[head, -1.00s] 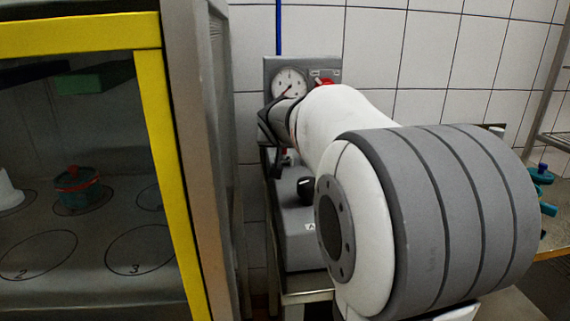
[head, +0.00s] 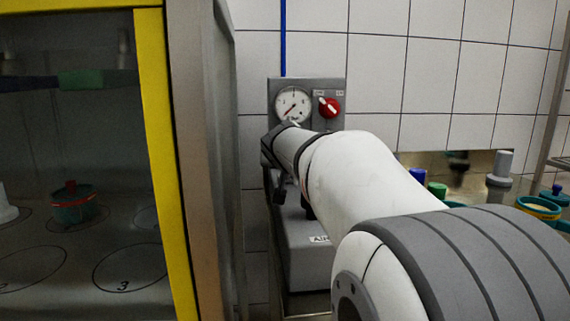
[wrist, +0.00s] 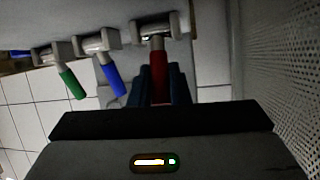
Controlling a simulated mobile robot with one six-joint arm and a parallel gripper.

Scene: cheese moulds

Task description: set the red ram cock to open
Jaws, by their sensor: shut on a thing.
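The red ram cock (wrist: 157,56) shows in the wrist view as a red lever below a pale valve body. Its lever points straight down in the picture, while its neighbours slant down to the right. My gripper (wrist: 159,86) is shut on this red lever, with a dark finger on each side. In the head view my gripper (head: 278,188) is a dark shape beside the grey press unit, below the gauge. The red lever itself is hidden there.
Green (wrist: 72,84) and blue (wrist: 112,80) cock levers hang close to the left in the wrist view. A perforated panel (wrist: 280,70) stands at right. The head view shows a gauge (head: 293,104), a red selector knob (head: 329,107) and a yellow-framed cabinet (head: 155,120) close at left.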

